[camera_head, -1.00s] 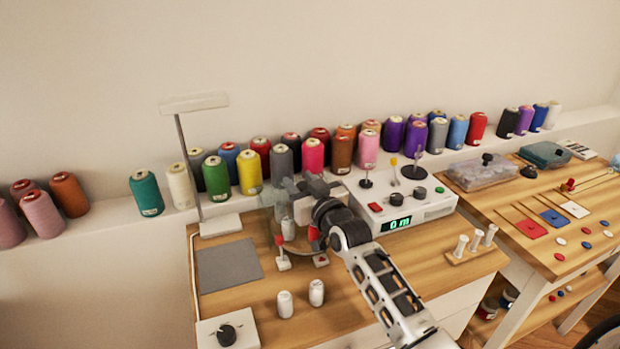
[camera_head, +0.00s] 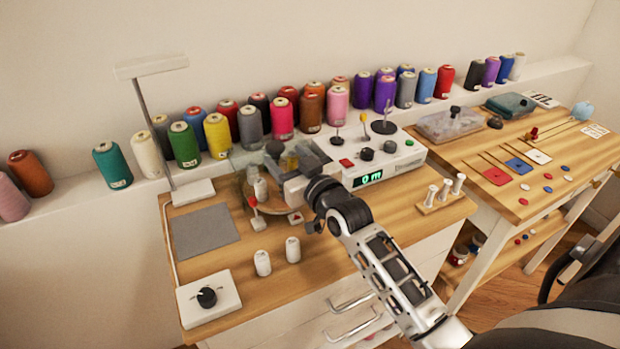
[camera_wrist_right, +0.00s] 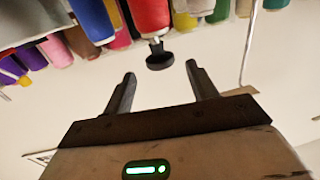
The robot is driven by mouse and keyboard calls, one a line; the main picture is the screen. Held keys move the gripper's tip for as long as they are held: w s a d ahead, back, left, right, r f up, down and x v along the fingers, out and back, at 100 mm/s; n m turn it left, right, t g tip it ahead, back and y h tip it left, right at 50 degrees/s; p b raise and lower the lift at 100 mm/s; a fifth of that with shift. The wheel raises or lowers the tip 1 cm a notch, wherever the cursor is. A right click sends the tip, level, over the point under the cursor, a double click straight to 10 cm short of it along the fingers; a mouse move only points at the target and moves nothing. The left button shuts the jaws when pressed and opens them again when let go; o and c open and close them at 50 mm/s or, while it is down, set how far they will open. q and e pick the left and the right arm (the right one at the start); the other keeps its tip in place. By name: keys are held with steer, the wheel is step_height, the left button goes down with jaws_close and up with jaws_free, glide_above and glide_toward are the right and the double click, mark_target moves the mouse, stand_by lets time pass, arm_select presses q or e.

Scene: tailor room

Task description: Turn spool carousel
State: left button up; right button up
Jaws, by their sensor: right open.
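The spool carousel (camera_head: 237,182) is a round, partly see-through stand on the left wooden table, with pale spools (camera_head: 260,188) on it. My right arm and gripper cover much of its right side. My right gripper (camera_head: 277,165) is over the carousel in the head view; I cannot tell there whether it touches. In the right wrist view the right gripper (camera_wrist_right: 163,85) is open, with nothing between its fingers. A dark round knob (camera_wrist_right: 160,61) shows just beyond the gap between the fingertips; I cannot tell what it belongs to. My left gripper is not in view.
A white box with a green display (camera_head: 373,176) stands right of the gripper. Two white spools (camera_head: 263,263), a grey mat (camera_head: 204,231) and a dial box (camera_head: 209,299) are nearer the front. Coloured spools line the ledge behind. A lamp (camera_head: 152,67) rises at left.

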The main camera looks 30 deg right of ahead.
steer(key=s, duration=0.8)
steer(key=shift+s+d, duration=0.15)
steer(key=shift+s, duration=0.2)
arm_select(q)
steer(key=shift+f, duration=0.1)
